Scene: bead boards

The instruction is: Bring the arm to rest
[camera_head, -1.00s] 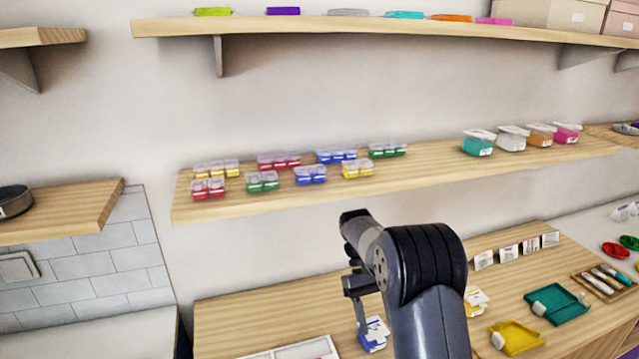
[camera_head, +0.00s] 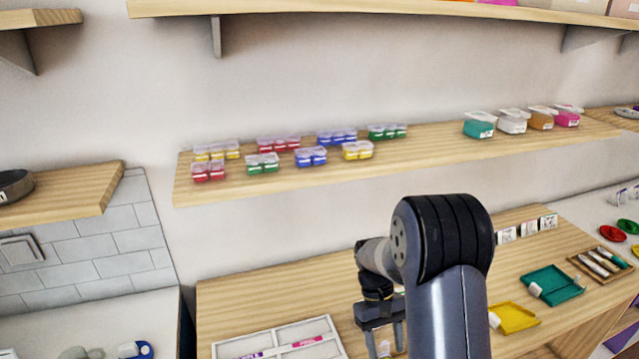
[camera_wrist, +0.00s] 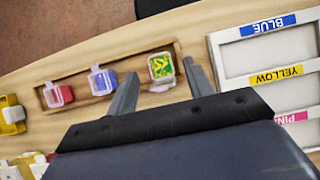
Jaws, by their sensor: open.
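My gripper (camera_head: 384,340) hangs from my bent arm over the wooden counter (camera_head: 245,300), fingers pointing down. In the wrist view my gripper (camera_wrist: 162,88) shows two fingers spread apart, with nothing held between them.
A white compartment tray (camera_head: 270,338) lies left of my gripper; its BLUE label (camera_wrist: 268,24) shows in the wrist view. Red (camera_wrist: 60,95) and blue (camera_wrist: 102,80) boxes sit in a wooden holder. A shelf (camera_head: 200,193) with bead boxes runs above. Yellow (camera_head: 513,318) and teal (camera_head: 552,284) trays lie right.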

